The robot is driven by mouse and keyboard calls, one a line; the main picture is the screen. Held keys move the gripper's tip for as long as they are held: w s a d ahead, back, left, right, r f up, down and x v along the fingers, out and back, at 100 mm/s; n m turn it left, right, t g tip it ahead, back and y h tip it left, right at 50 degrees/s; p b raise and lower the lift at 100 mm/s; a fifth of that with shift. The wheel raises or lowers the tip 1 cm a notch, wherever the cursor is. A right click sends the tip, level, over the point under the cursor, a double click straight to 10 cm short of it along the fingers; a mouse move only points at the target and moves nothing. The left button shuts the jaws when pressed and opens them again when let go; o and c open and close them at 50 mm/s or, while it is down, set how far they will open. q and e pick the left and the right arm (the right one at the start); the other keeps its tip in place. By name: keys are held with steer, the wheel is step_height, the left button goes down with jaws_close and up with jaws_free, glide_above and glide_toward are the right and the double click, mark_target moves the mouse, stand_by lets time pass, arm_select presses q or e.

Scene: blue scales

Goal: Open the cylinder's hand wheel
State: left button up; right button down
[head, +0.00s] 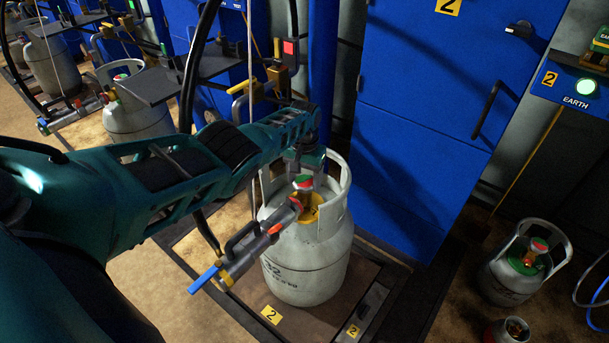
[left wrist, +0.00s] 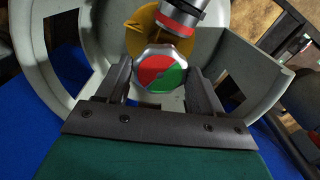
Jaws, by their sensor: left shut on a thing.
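The grey gas cylinder (head: 305,262) stands upright on a scale platform. Its hand wheel (head: 303,182), red and green on top, sits inside the collar of the cylinder. In the left wrist view the hand wheel (left wrist: 162,73) lies between the two fingers of my left gripper (left wrist: 161,84), which is shut on it. In the head view my left gripper (head: 304,168) is above the valve, partly hidden by its own wrist. A filling connector (head: 248,250) with a blue lever is attached at the yellow valve (head: 310,209). My right gripper is not in view.
A blue cabinet (head: 420,110) with a dark handle stands behind the cylinder. Another cylinder (head: 515,270) stands on the floor at the right, and one (head: 138,105) on a scale at the left. A hanging hose runs close to my left arm.

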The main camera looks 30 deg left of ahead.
arm_select(q)
steer(key=n, duration=0.4)
steer(key=shift+n, duration=0.3)
steer(key=n, duration=0.5)
steer(key=shift+p, duration=0.3)
steer(key=n, duration=0.5)
steer(key=shift+n, duration=3)
steer(key=o, duration=1)
steer(key=shift+o, duration=0.2)
steer(key=shift+r, duration=0.15)
